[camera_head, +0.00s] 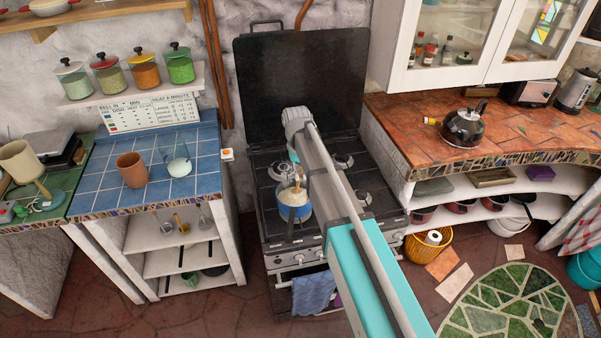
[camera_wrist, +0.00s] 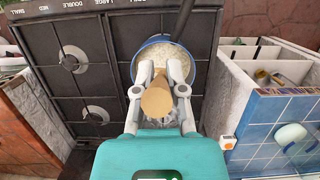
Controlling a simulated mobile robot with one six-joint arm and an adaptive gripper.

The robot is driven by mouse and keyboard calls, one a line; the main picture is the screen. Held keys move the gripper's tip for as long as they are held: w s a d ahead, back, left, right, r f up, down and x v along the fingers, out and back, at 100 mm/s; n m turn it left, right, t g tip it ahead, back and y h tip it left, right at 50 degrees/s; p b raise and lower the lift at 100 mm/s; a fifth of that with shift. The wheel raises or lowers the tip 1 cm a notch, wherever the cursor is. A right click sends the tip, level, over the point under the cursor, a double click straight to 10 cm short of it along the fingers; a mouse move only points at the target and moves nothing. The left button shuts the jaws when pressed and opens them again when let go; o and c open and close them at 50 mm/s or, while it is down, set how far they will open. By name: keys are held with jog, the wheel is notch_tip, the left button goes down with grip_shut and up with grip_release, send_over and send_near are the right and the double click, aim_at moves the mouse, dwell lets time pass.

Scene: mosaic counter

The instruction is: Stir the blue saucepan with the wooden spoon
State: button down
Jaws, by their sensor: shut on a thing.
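The blue saucepan (camera_head: 294,212) stands on the front left part of the black stove, with pale, grainy contents inside. It also shows in the wrist view (camera_wrist: 137,60), beyond the fingers, its dark handle pointing up the picture. My gripper (camera_wrist: 161,75) is over the saucepan and shut on the wooden spoon (camera_wrist: 157,100), whose thick handle end faces the wrist camera. In the head view the spoon (camera_head: 297,183) stands roughly upright below my gripper (camera_head: 295,163), its lower end inside the saucepan. The spoon's bowl is hidden, so I cannot tell how deep it sits.
The stove (camera_head: 266,227) has other burners, all bare. On the left, a blue-tiled counter (camera_head: 205,150) holds a terracotta cup (camera_head: 132,170) and a glass (camera_head: 178,162). On the right, a kettle (camera_head: 465,127) stands on the orange-tiled counter (camera_head: 400,110).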

aim_at(301, 172)
jog(key=shift+s+d+r+p, duration=0.1)
jog(key=shift+s+r+p, duration=0.2)
jog(key=shift+r+p, duration=0.35)
jog(key=shift+s+d+r+p, duration=0.1)
jog(key=shift+s+r+p, duration=0.15)
jog(key=shift+r+p, duration=0.35)
jog(key=shift+r, duration=0.15)
jog(key=p+v, duration=0.2)
jog(key=s+p+v, duration=0.1)
jog(key=shift+w+d+r+p, duration=0.1)
jog(key=shift+w+r+p, duration=0.05)
jog(key=shift+r+p, duration=0.3)
